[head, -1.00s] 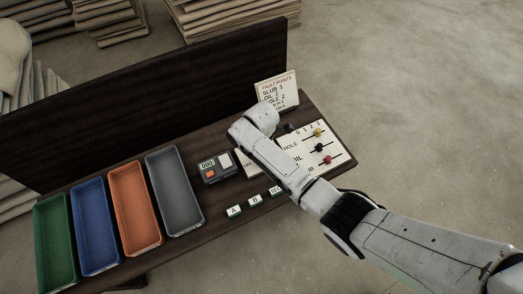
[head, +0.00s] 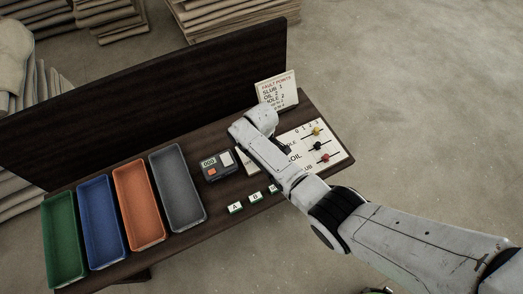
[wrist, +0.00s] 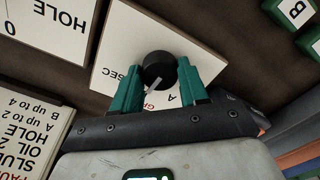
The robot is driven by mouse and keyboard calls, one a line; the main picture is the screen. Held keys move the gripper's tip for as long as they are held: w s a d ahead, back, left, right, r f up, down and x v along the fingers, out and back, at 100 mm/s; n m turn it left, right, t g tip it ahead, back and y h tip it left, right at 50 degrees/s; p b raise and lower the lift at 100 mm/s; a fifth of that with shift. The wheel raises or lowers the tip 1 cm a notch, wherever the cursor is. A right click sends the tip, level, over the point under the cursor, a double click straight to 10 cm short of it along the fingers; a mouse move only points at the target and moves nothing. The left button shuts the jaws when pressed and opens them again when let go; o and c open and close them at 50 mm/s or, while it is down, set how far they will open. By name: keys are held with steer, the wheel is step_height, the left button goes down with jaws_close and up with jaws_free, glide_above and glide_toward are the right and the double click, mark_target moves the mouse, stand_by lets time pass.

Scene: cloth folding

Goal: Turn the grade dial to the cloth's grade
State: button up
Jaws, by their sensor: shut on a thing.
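The grade dial is a black round knob (wrist: 158,68) with a white pointer line, on a white plate (wrist: 190,40) in the wrist view. The plate shows SEC at the left and A below the knob. The pointer slants down-left, roughly between SEC and A. My gripper (wrist: 160,80) has its green fingers on both sides of the knob, shut on it. In the head view my arm's end hides the dial and fingers. A fault points card (head: 276,92) reads SLUB 1, OIL 2, HOLE 2; in the wrist view its lower part (wrist: 32,125) shows upside down.
A counting board (head: 318,146) with yellow, black and red slider beads lies right of my wrist. A small grey device (head: 217,165) stands left of it. Green-edged blocks lettered A (head: 235,208) and B (head: 255,198) lie in front. Green, blue, orange and grey (head: 178,190) trays fill the left side.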

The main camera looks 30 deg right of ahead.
steer(key=m, duration=0.3)
steer(key=shift+m, duration=0.3)
steer(key=shift+m+p, duration=0.4)
steer(key=shift+m, duration=1.6)
steer(key=o, duration=1.1)
steer(key=shift+c, duration=0.2)
step_height(320, 180, up, 11)
steer(key=p, duration=0.3)
steer(key=shift+f, duration=0.15)
